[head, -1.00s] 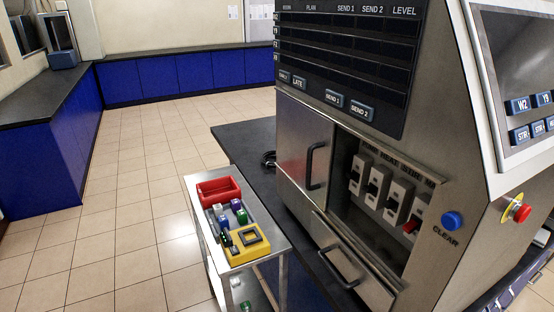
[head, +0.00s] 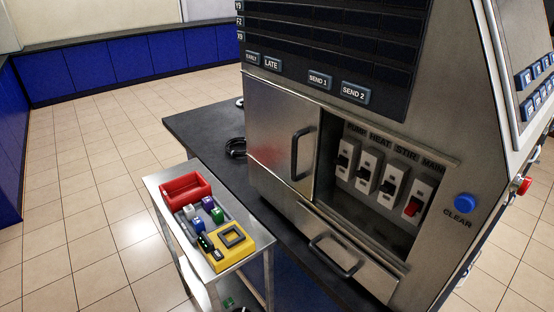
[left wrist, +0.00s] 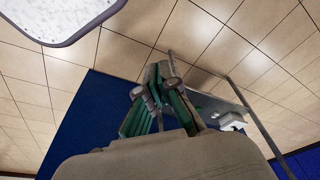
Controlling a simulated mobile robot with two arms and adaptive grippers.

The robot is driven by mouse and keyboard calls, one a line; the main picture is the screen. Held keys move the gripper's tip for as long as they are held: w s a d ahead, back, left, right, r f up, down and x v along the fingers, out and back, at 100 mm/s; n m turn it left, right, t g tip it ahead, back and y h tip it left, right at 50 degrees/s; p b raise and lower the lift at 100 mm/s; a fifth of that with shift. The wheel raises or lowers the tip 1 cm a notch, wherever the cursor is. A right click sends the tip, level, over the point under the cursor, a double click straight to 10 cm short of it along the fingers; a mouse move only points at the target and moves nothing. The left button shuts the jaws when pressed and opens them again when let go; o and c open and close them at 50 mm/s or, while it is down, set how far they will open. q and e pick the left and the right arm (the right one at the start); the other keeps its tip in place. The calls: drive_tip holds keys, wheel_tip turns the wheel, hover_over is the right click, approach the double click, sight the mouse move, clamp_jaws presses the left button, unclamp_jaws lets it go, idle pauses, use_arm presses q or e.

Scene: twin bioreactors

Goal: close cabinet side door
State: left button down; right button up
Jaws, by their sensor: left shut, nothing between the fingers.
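The steel cabinet (head: 420,262) fills the right of the head view. A steel door with a black upright handle (head: 296,155) is on its front left. Right of the door, a bay with several switches (head: 365,175) is uncovered. I cannot tell whether the door slides or swings. Below is a steel panel (head: 318,232) with its own black handle, leaning outward. My left gripper (left wrist: 158,80) shows only in the left wrist view, with green fingers shut and empty over the floor, apart from any door. My right gripper is in neither view.
A steel trolley (head: 158,184) with a red bin (head: 186,188) and a yellow block (head: 232,250) stands left of the cabinet. A black bench top (head: 205,125) holds a coiled cable (head: 236,147). Tiled floor (head: 90,200) at left is clear.

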use_arm(q)
drive_tip(key=w+d+r+t, duration=0.1)
drive_tip(key=w+r, duration=0.2)
drive_tip(key=r, duration=0.3)
drive_tip(key=w+d+r+n+t+h, duration=0.1)
drive_tip(key=w+r, duration=0.2)
drive_tip(key=r, duration=0.3)
drive_tip(key=w+d+r, duration=0.1)
drive_tip(key=w+r, duration=0.2)
drive_tip(key=r, duration=0.4)
drive_tip(key=n+t+h, duration=0.8)
drive_tip(key=n+h, duration=0.2)
drive_tip(key=h, duration=0.2)
approach(288, 144)
drive_tip(key=p+x, duration=0.2)
drive_tip(key=x, duration=0.3)
drive_tip(key=shift+w+d, duration=0.15)
drive_tip(key=s+p, duration=0.1)
drive_tip(key=s+d, duration=0.1)
drive_tip(key=s+p, duration=0.1)
drive_tip(key=shift+s+d+f+p, duration=0.2)
drive_tip(key=shift+s+d+p, duration=0.05)
drive_tip(key=shift+d+p, duration=0.1)
